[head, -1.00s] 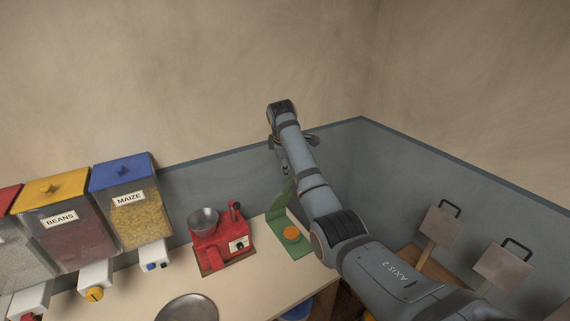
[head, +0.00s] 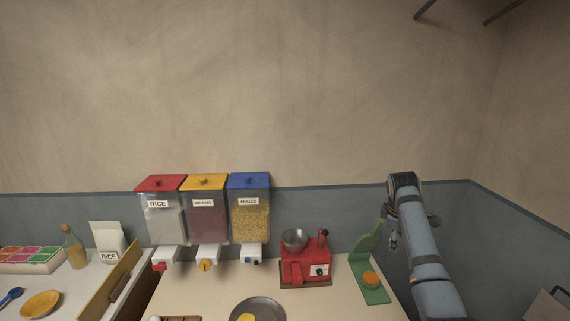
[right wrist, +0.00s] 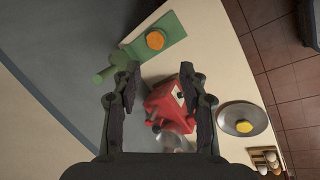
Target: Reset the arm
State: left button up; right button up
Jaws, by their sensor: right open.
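My right arm (head: 424,245) rises from the lower right in the head view. Its gripper (head: 393,232) hangs beside the wall near the green stand and looks small there. In the right wrist view my right gripper (right wrist: 160,95) is open, its two dark fingers apart with nothing held between them. Beyond the fingers lie the red machine (right wrist: 168,104) and the green stand (right wrist: 165,30) with an orange disc (right wrist: 155,40). My left gripper is not in view.
Dispensers for rice (head: 163,215), beans (head: 207,218) and maize (head: 249,215) hang on the wall. On the counter stand the red machine (head: 306,264), the green stand (head: 374,293) and a metal plate (head: 270,303). A bottle (head: 73,248) and a white bag (head: 107,240) stand left.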

jog(key=s+a+f+m, duration=0.2)
jog(key=s+f+m, duration=0.1)
jog(key=s+f, duration=0.6)
jog(key=s+a+f+m, duration=0.2)
jog(key=s+f, duration=0.6)
jog(key=f, duration=0.3)
jog(key=s+a+f+m+y, duration=0.1)
jog(key=s+a+m, duration=0.2)
jog(key=s, duration=0.8)
jog(key=s+a+m+y, duration=0.1)
jog(key=s+a+m, duration=0.1)
jog(key=s, duration=0.8)
notch_tip(320, 180, down, 27)
jog(key=s+d+g+b, duration=0.1)
jog(key=s+d+b, duration=0.1)
jog(key=d, duration=0.1)
pick_arm(q)
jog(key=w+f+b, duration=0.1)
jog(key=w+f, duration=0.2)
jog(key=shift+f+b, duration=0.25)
jog(key=shift+b, duration=0.05)
pick_arm(e)
jog(key=s+f+g, duration=0.1)
jog(key=s+f, duration=1.7)
jog(key=shift+s+d+f+m, duration=0.35)
jog(key=shift+d+f+m, duration=0.05)
